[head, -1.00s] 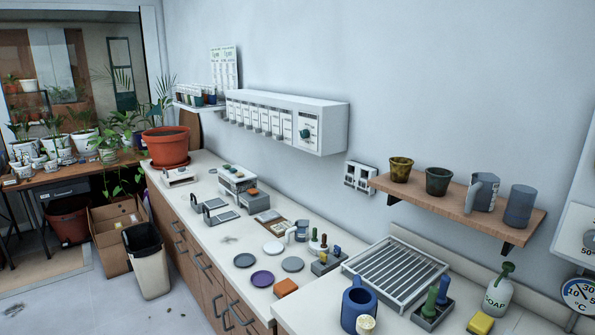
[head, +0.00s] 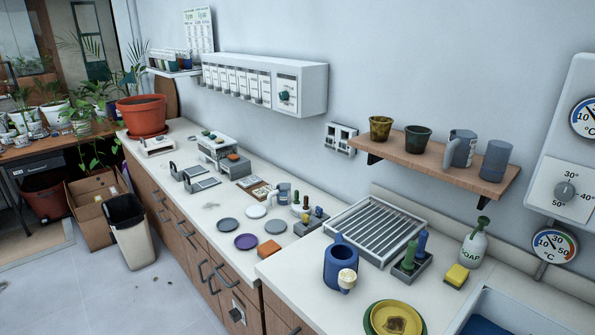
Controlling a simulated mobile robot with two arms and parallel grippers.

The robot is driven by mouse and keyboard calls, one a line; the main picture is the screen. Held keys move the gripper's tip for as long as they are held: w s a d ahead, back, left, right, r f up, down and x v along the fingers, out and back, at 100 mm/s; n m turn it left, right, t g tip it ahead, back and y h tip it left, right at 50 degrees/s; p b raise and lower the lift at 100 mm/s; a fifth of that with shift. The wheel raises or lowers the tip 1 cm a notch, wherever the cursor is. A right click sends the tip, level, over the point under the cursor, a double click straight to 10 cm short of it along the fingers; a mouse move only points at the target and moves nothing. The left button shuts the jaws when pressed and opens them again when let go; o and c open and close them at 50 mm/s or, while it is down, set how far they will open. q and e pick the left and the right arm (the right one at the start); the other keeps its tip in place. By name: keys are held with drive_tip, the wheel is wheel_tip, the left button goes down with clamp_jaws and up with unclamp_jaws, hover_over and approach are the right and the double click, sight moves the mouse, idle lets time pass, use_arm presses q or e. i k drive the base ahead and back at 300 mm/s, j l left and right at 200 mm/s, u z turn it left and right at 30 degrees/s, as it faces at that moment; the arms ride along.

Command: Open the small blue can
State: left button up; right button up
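A blue can-like vessel (head: 341,266) stands upright on the near counter, beside the draining rack. It has an upright blue piece at its rim, and a round cream-coloured part (head: 347,279) shows at its front right. I cannot tell whether it has a lid. A grey-blue cylinder (head: 496,161) and a grey-blue jug (head: 459,149) stand on the wooden wall shelf; I cannot tell whether either is a can. Neither of my grippers is in view.
A slatted rack (head: 375,230), brush holder (head: 411,264), soap bottle (head: 474,243), sponge (head: 457,275) and yellow plate (head: 397,318) crowd the near counter. A blue basin (head: 515,318) lies right. Coloured discs (head: 246,242) lie on the left counter. Floor is clear at lower left.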

sight(340, 255)
drive_tip(key=i+j+z, duration=0.1)
drive_tip(key=z, duration=1.05)
drive_tip(key=j+z, duration=0.4)
drive_tip(key=j, duration=0.2)
drive_tip(key=j+z, duration=0.35)
drive_tip(key=j, duration=0.3)
drive_tip(key=j+z, duration=0.4)
drive_tip(key=j, duration=0.2)
drive_tip(key=k+j+z, duration=0.2)
drive_tip(key=j+z, duration=0.15)
drive_tip(key=j, duration=0.2)
